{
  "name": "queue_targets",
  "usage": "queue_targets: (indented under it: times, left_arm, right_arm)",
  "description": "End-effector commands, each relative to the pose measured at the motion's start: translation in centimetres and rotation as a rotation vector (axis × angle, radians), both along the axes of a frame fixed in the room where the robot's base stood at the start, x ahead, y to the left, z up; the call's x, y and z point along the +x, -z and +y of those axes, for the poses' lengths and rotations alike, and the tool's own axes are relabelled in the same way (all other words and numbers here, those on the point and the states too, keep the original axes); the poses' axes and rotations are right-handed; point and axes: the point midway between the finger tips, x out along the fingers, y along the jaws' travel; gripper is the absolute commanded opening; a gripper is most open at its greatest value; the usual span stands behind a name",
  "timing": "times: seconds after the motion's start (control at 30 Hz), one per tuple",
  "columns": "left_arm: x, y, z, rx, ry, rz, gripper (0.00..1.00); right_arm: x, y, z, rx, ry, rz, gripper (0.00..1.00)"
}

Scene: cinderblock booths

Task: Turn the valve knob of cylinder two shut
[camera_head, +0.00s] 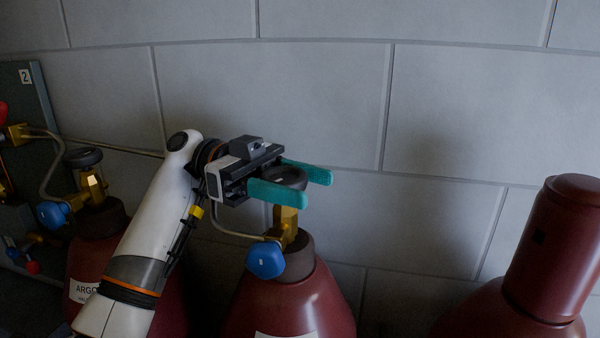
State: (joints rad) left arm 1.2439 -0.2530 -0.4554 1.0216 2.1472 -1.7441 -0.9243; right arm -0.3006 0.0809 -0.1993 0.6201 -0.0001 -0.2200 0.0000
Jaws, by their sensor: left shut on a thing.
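A dark red cylinder (290,310) stands at the lower middle, with a brass valve (286,222), a blue fitting (266,260) and a black valve knob (284,175) on top. I see no number on this cylinder. My left gripper (291,180) is shut on its black knob, with one teal finger in front of the knob and one behind. The fingers partly hide the knob, so how far it is turned cannot be told. My right gripper is not in view.
Another red cylinder labelled ARGO… (88,262), with a black knob (83,157), stands at the left, partly behind my left arm. A dark panel (35,85) marked 2 is at the far left. A capped red cylinder (556,250) stands at the right. A block wall (460,110) closes the back.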

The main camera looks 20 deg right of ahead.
Motion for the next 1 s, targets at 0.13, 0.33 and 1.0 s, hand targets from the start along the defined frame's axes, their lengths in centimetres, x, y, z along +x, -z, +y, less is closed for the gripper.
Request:
queue_targets:
  times: [0.13,0.33,1.0]
  left_arm:
    - [-0.1,-0.3,0.0,0.001,0.093,0.001,0.31]
    - [-0.2,-0.1,0.2,0.003,0.176,-0.002,0.31]
    - [-0.3,0.1,0.4,0.003,0.22,-0.004,0.58]
  right_arm:
    - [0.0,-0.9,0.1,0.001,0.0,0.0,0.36]
    - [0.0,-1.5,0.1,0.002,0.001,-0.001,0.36]
    - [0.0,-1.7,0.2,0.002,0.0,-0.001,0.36]
